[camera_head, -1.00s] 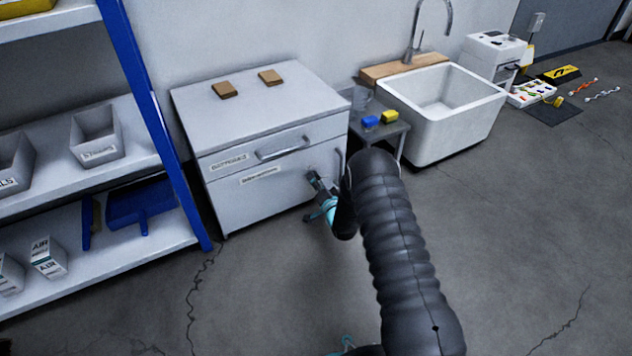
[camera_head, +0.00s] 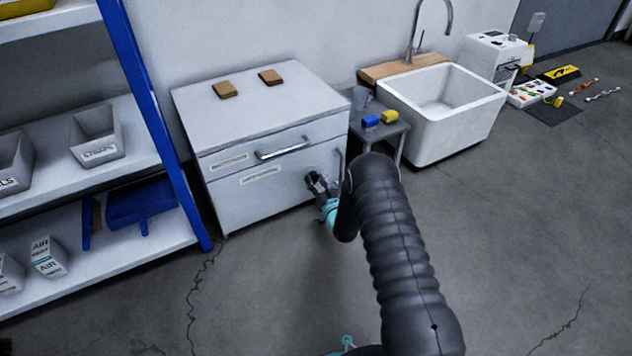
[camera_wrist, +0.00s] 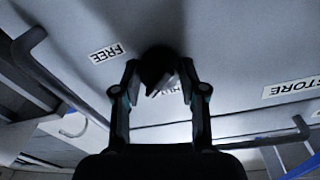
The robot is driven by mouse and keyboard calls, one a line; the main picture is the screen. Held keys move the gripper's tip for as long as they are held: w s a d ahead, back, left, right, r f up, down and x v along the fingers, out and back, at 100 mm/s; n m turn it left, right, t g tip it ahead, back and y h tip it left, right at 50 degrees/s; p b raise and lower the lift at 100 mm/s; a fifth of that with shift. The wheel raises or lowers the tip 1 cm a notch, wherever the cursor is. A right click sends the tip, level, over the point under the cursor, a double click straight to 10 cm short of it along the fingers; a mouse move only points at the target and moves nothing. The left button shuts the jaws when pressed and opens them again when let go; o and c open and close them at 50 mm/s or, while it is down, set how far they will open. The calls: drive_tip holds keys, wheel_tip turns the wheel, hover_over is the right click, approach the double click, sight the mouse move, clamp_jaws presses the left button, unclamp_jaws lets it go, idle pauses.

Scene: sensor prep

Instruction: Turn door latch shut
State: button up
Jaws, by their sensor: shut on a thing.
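The door latch (camera_wrist: 156,62) is a small dark knob on the white cabinet door (camera_head: 243,200). In the wrist view it sits between the two fingertips of my gripper (camera_wrist: 160,80), which is shut on it. A "FREE" label (camera_wrist: 106,53) is beside the latch, and another label behind it is partly covered. The latch's exact angle is hard to tell. In the head view my gripper (camera_head: 314,182) meets the right part of the door front, and it hides the latch there. The door looks closed flush with the cabinet.
A drawer with a bar handle (camera_head: 283,148) is above the door. A vertical handle (camera_head: 340,165) is at the door's right edge, close to my arm. A small grey table (camera_head: 380,131) and white sink (camera_head: 450,122) stand right. Blue-posted shelving (camera_head: 150,110) stands left. The front floor is clear.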

drive_tip(key=n, duration=0.6)
drive_tip(key=shift+d+f+y, duration=0.1)
drive_tip(key=shift+y, duration=0.2)
drive_tip(key=n+y, duration=0.1)
drive_tip(key=n, duration=0.4)
drive_tip(key=shift+w, duration=0.1)
drive_tip(key=shift+n, duration=0.4)
drive_tip(key=o, duration=1.1)
drive_tip(key=shift+o, duration=0.2)
drive_tip(key=v, duration=1.2)
